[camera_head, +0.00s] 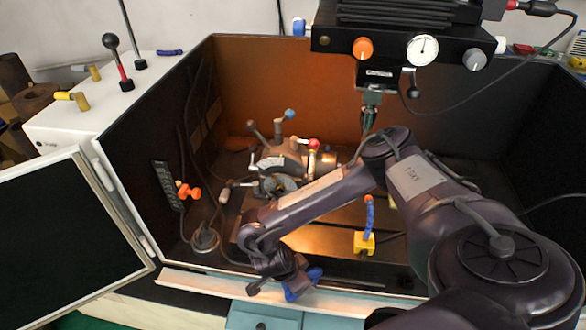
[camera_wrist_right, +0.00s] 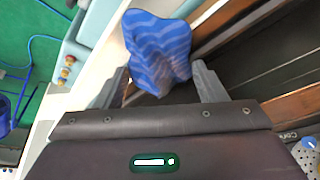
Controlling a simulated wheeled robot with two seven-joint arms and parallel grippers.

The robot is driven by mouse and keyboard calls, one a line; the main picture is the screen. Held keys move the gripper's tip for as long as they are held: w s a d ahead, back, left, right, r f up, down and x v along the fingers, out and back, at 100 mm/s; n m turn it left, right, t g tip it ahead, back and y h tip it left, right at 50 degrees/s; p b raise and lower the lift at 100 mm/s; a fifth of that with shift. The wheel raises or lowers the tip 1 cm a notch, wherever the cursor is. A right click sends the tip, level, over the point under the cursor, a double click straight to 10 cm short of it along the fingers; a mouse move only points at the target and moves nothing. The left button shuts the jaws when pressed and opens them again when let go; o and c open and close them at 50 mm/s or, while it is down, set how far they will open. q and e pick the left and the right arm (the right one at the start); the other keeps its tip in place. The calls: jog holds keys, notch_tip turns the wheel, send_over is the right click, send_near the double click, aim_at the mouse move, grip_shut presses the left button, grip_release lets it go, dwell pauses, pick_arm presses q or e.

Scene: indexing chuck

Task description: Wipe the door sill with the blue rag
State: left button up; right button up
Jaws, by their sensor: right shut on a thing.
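The blue rag (camera_head: 303,284) hangs from my right gripper (camera_head: 290,275) at the front opening of the machine. In the right wrist view the rag (camera_wrist_right: 158,45) is a striped blue cloth pinched between the two fingers of the gripper (camera_wrist_right: 160,82). The door sill (camera_head: 205,284) is the pale strip along the front edge of the enclosure. The rag overlaps the sill in the head view; whether it touches cannot be told. The sill also runs beside the rag in the right wrist view (camera_wrist_right: 62,98). My left gripper is not in view.
The open door (camera_head: 70,235) stands at the left. Inside are the chuck fixture (camera_head: 283,165) with levers, a yellow block with a blue hose (camera_head: 365,242), and a round base (camera_head: 204,240) near the left wall. The machine head (camera_head: 400,45) hangs above. The sill's left part looks clear.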

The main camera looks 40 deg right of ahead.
jog(key=shift+s+d+p, duration=0.2)
jog(key=shift+s+d, duration=1)
jog(key=shift+s, duration=0.2)
jog(key=shift+s+d+p, duration=0.2)
jog(key=shift+s+d, duration=1)
jog(key=shift+s, duration=0.2)
jog(key=shift+r, duration=0.1)
jog(key=shift+w+a, duration=0.1)
notch_tip(320, 180, up, 6)
jog(key=p, duration=0.5)
jog(key=shift+r, duration=0.1)
notch_tip(320, 180, up, 3)
jog(key=shift+f+p, duration=0.1)
jog(key=shift+p, duration=1.15)
